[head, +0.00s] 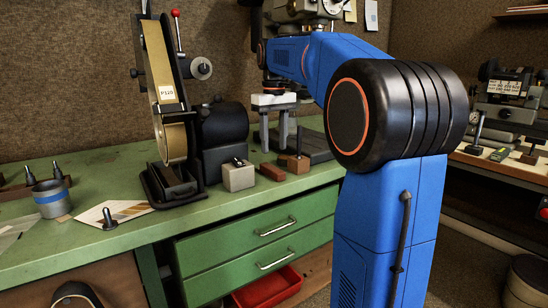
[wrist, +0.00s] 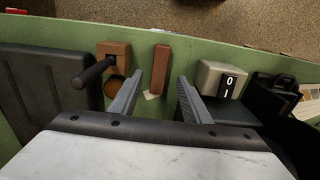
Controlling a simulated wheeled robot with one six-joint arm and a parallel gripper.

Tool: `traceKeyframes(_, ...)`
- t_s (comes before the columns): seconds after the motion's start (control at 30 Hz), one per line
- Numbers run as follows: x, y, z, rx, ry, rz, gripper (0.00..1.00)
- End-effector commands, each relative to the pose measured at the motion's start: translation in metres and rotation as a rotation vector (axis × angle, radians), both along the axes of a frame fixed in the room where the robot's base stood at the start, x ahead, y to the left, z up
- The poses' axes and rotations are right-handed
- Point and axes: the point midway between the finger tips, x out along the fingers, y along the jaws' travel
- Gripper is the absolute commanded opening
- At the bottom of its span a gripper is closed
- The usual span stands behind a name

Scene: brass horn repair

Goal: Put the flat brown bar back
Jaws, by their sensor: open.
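The flat brown bar (head: 272,172) lies on the green bench between a grey switch box and a brown block with a dark handle. In the wrist view the bar (wrist: 161,68) shows end-on to my gripper, between the two fingers. My gripper (head: 274,147) points down above the bench near the bar, its fingers apart. In the wrist view the open gripper (wrist: 160,76) has nothing held in it. The bar appears below the fingertips, and I see no contact. A small pale patch (wrist: 152,95) shows at the bar's near end.
The brown block (wrist: 113,50) with its dark handle stands close left of the bar. The grey switch box (wrist: 220,78) stands to the right. A belt sander (head: 165,95) rises farther left in the head view. A dark plate (wrist: 35,80) lies left.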

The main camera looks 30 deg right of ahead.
Motion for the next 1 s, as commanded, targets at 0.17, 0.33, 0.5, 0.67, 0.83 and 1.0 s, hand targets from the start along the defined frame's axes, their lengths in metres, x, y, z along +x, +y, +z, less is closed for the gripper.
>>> traceKeyframes(0.17, 0.001, 0.000, 0.028, 0.000, -0.001, 0.000, 0.43)
traceKeyframes(0.33, 0.001, 0.000, 0.041, 0.000, 0.000, 0.000, 0.43)
traceKeyframes(0.5, 0.000, 0.000, 0.044, 0.001, 0.002, 0.000, 0.43)
traceKeyframes(0.67, -0.003, 0.003, 0.044, -0.001, -0.004, 0.000, 0.43)
traceKeyframes(0.83, -0.028, 0.025, 0.032, -0.010, -0.037, 0.000, 0.43)
traceKeyframes(1.0, -0.069, 0.056, 0.006, -0.022, -0.097, -0.004, 0.43)
